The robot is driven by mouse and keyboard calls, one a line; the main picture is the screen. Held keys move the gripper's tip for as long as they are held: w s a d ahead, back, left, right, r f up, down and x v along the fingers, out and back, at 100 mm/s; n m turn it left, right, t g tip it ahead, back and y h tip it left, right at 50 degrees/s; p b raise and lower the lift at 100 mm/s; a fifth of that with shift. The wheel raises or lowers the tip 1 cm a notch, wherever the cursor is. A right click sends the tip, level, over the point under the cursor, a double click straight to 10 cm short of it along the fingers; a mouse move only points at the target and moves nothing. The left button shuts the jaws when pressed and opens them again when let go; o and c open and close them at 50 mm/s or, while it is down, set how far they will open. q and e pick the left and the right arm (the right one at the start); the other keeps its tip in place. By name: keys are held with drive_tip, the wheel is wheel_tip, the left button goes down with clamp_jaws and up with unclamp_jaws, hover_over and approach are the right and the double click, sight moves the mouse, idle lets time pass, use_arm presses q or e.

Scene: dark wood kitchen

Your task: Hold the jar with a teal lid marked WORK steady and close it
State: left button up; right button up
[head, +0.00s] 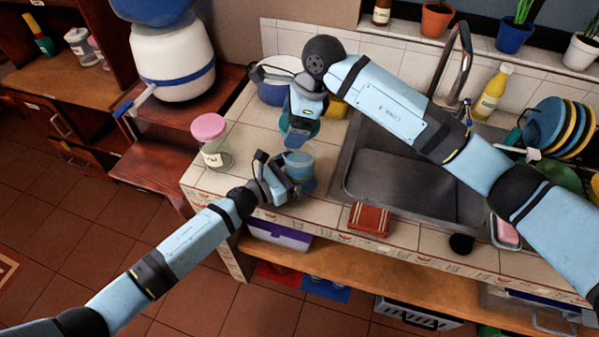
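The clear, bluish jar (299,160) stands near the front edge of the tiled counter; I cannot read its label. My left gripper (288,172) reaches in from the left, with its fingers around the jar's side, and appears shut on it. My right gripper (299,136) points down just above and behind the jar's mouth. A teal round lid (313,129) shows at its fingertips, apparently held and partly hidden by the fingers. The lid looks above the jar, not seated on it. A second jar (210,139) with a pink lid and a white label stands to the left.
A sink (400,190) lies to the right, with a faucet (456,60) behind it. A blue-and-white pot (272,84) and a yellow item sit behind my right gripper. A red-brown sponge or box (369,219) lies at the front edge. Plates (548,125) stand far right.

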sight(299, 168)
use_arm(q)
drive_tip(key=shift+w+d, duration=0.15)
drive_tip(key=c, duration=1.1)
use_arm(e)
drive_tip(key=shift+f, duration=2.5)
drive_tip(key=shift+f, duration=0.9)
drive_tip(key=shift+f, duration=0.55)
